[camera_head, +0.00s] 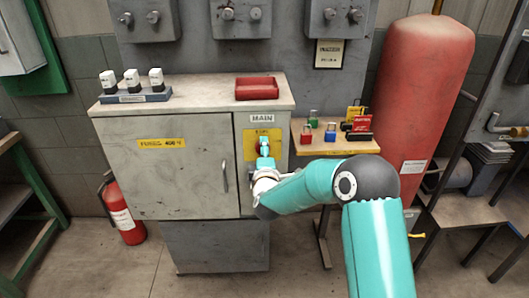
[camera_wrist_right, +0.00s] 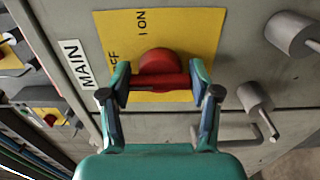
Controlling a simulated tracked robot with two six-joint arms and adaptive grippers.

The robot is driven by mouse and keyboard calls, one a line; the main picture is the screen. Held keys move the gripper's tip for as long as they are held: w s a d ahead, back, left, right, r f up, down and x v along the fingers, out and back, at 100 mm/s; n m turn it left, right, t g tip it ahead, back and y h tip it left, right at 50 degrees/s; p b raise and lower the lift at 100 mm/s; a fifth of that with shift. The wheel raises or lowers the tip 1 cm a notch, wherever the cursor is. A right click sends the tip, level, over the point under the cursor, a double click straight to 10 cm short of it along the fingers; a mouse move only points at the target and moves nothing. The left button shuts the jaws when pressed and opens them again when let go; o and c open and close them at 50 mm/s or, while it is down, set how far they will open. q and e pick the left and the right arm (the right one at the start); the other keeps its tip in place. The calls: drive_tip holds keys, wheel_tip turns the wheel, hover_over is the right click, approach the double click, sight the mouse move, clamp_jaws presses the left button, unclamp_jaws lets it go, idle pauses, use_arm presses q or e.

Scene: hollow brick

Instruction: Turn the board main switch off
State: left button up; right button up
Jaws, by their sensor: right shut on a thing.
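The main switch is a red knob with a red bar handle (camera_wrist_right: 158,80) on a yellow plate (camera_wrist_right: 205,35). In the right wrist view, "I ON" is printed above the knob and the OFF lettering, partly hidden, is to its left. I cannot tell which mark the handle points to. My right gripper (camera_wrist_right: 160,74) is shut on the handle, one finger at each end. In the head view the yellow plate (camera_head: 277,143) is under the MAIN label (camera_head: 262,119) on the grey cabinet (camera_head: 180,190), and my right gripper (camera_head: 264,152) covers the switch. My left gripper is out of view.
A red tray (camera_head: 256,88) and a rack with white-topped items (camera_head: 135,97) stand on the cabinet. A side table (camera_head: 345,148) holds several padlocks. A red tank (camera_head: 420,90) is at right, a fire extinguisher (camera_head: 122,215) at left. Cabinet door handles stick out.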

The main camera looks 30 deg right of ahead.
drive_tip(key=shift+a+f, duration=0.2)
drive_tip(key=shift+a, duration=0.05)
drive_tip(key=o, duration=0.9)
drive_tip(key=shift+c, duration=0.2)
drive_tip(key=shift+w, duration=0.1)
drive_tip(key=shift+d, duration=0.1)
drive_tip(key=shift+r, duration=0.1)
drive_tip(key=v, duration=1.2)
drive_tip(key=shift+d, duration=0.1)
